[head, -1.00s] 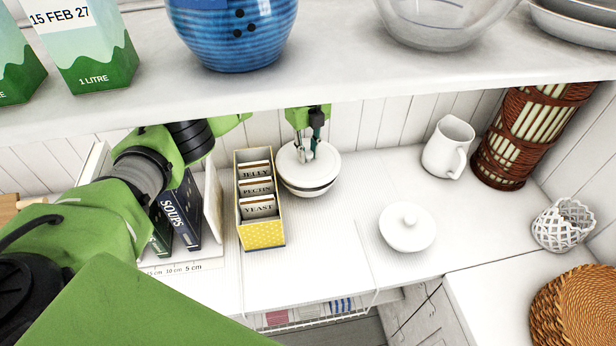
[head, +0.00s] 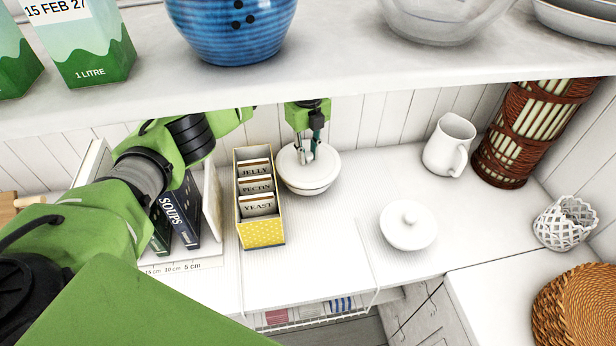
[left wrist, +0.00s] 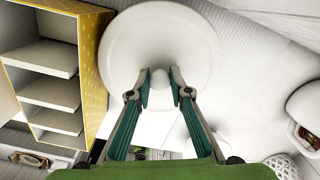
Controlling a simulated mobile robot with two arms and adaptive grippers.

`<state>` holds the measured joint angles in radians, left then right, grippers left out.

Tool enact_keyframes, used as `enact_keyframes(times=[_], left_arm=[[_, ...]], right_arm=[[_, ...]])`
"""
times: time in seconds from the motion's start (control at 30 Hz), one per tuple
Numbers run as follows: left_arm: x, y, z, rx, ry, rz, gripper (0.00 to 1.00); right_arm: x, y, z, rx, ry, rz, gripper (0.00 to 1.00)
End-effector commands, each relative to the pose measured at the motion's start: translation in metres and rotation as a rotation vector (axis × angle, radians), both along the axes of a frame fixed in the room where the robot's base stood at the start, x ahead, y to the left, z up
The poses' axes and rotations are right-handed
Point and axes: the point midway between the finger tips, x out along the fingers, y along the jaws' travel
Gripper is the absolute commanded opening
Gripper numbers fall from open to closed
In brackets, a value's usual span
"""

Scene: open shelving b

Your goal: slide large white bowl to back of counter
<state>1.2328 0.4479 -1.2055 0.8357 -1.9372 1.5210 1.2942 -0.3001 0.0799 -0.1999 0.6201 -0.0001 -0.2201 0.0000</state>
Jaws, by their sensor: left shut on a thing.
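A white bowl (head: 312,190) stands on the counter at the back, right of the yellow box. A round white lid (head: 325,163) lies over its top and hides the inside. My left gripper (head: 306,156) reaches down over the lid from behind. In the left wrist view its fingers (left wrist: 159,88) are closed on the lid's small knob (left wrist: 160,77), and the lid (left wrist: 160,40) fills the upper middle. Another white lidded dish (head: 407,228) with a knob sits apart to the right, nearer the front. My right gripper is not in view.
A yellow box of cards (head: 263,232) stands close left of the bowl, with books (head: 182,215) beyond it. A white jug (head: 447,146) and a wicker vase (head: 513,150) are at the back right. A shelf (head: 330,85) hangs above. Counter in front is clear.

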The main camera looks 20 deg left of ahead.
Motion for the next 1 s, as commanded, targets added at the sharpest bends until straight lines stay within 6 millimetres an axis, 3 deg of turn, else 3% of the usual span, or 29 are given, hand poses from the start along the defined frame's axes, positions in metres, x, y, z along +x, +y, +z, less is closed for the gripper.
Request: enact_keyframes(times=[0.43,0.47,0.53,0.87,1.0], left_arm=[[0.0,0.0,-0.01,0.0,0.0,0.0,0.0],[0.0,0.0,-0.01,-0.001,-0.001,0.0,0.22],[0.0,0.0,-0.009,-0.001,-0.001,0.0,0.39],[0.0,0.0,-0.008,-0.001,-0.001,0.0,0.39],[0.001,0.0,0.004,-0.001,-0.003,-0.001,0.39]], right_arm=[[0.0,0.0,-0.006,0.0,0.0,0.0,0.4],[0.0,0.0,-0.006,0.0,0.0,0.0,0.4],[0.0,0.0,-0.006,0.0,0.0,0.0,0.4],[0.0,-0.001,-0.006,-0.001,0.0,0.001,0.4],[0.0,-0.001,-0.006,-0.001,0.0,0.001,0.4]])
